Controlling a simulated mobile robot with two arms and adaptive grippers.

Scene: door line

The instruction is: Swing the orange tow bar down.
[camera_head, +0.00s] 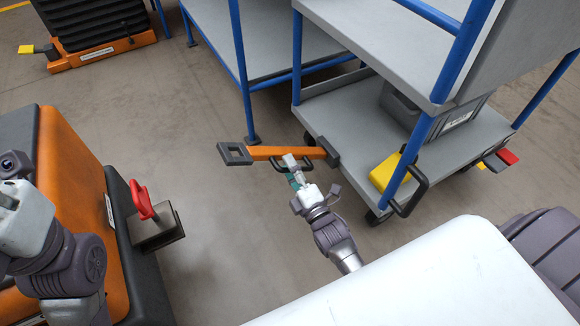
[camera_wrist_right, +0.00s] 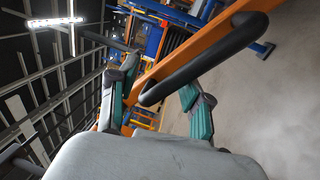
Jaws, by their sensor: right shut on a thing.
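The orange tow bar (camera_head: 265,152) reaches out to the left from a dark joint by the near left corner of the blue and grey cart. Its free end is a dark square eye (camera_head: 235,153). A black loop handle (camera_wrist_right: 192,67) stands off the bar. My right gripper (camera_head: 292,168) is shut on this handle, and its two green-lined fingers sit on either side of it in the wrist view (camera_wrist_right: 160,97). The bar looks raised off the floor, though its exact tilt is hard to tell. My left arm shows at the left edge, but its gripper fingers do not show.
The cart (camera_head: 345,105) has a grey lower deck bearing a grey crate and a yellow pedal (camera_head: 384,172). An orange and black vehicle (camera_head: 75,160) with a red-handled hitch (camera_head: 143,200) stands at left. Open floor (camera_head: 215,235) lies between them.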

